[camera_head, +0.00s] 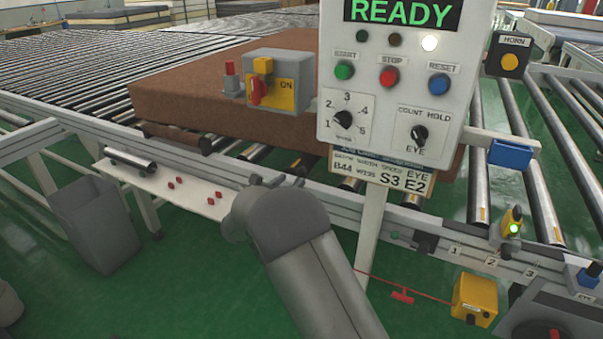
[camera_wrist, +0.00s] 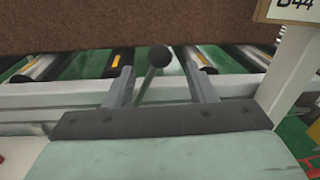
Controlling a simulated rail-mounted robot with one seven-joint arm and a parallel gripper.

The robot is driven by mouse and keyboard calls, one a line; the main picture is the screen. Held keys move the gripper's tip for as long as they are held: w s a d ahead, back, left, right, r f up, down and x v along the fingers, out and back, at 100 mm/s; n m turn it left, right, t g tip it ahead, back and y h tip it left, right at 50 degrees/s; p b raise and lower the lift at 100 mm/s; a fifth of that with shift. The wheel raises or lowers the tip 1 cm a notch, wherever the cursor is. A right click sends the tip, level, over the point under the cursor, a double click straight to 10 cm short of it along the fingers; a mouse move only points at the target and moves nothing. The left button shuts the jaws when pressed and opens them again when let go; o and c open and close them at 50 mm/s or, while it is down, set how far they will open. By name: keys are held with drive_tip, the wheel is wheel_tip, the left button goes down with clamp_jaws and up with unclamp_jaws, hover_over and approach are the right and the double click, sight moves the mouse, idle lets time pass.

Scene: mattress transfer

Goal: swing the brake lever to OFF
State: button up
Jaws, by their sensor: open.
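The brake lever (camera_wrist: 151,82), a thin grey rod with a round black knob (camera_wrist: 158,57), shows in the wrist view. It leans slightly, with its knob up and to the right. My gripper (camera_wrist: 163,76) is open, with one finger on each side of the lever in the picture and clear gaps to both. I cannot tell whether the knob is level with the fingertips in depth. The lever's foot and any OFF marking are hidden. In the head view my arm covers this area, and I cannot make out the lever there.
A brown mattress (camera_head: 200,97) lies on the roller conveyor beyond the rail. A white control panel (camera_head: 390,160) on a post stands close on the right. A box (camera_head: 290,66) marked ON, a grey bin (camera_head: 97,222) and a yellow pull-cord box (camera_head: 474,300) are nearby.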

sight(299, 175)
drive_tip(key=x, duration=0.6)
drive_tip(key=shift+w+d, duration=0.25)
drive_tip(key=shift+w, duration=0.1)
